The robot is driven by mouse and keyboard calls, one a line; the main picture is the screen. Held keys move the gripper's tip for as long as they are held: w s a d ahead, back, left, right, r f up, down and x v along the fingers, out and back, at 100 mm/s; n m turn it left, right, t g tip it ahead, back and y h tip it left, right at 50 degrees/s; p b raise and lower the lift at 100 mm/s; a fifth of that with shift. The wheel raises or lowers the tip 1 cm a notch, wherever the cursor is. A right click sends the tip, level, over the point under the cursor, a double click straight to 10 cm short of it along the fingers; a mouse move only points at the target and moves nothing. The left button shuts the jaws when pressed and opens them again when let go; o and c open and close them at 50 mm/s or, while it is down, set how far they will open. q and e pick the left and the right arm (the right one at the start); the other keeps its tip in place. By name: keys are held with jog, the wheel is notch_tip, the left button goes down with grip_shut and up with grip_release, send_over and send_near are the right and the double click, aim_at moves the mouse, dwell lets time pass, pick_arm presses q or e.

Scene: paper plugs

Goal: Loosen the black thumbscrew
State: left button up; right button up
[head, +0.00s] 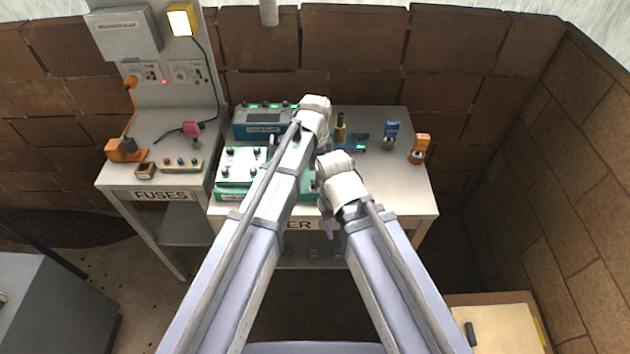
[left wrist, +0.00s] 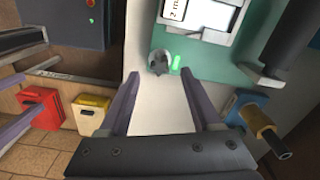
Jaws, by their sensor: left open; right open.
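In the left wrist view, a small dark knob with a pale round rim (left wrist: 160,63), apparently the black thumbscrew, sits at the edge of a green panel (left wrist: 215,57) beside a small green light. My left gripper (left wrist: 162,80) is open, its two purple fingers on either side below the knob, with nothing between them. Whether they touch the surface is unclear. In the head view my left wrist (head: 313,107) is over the workbench and hides its own fingers. My right gripper (head: 334,166) is lower, over the bench front; its fingers are mostly hidden. The thumbscrew cannot be made out there.
The bench holds a blue box (head: 260,124), a green-based white unit (head: 240,165), a blue padlock-like item (head: 390,134) and an orange one (head: 420,148). A FUSES stand (head: 161,196) adjoins at left.

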pick_arm(q)
jog(key=m, duration=0.5)
jog(key=shift+m, duration=0.4)
jog(key=m, duration=1.5)
jog(key=shift+f, duration=0.15)
jog(key=shift+f+b, duration=1.9)
jog(key=shift+b, duration=0.15)
grip_shut()
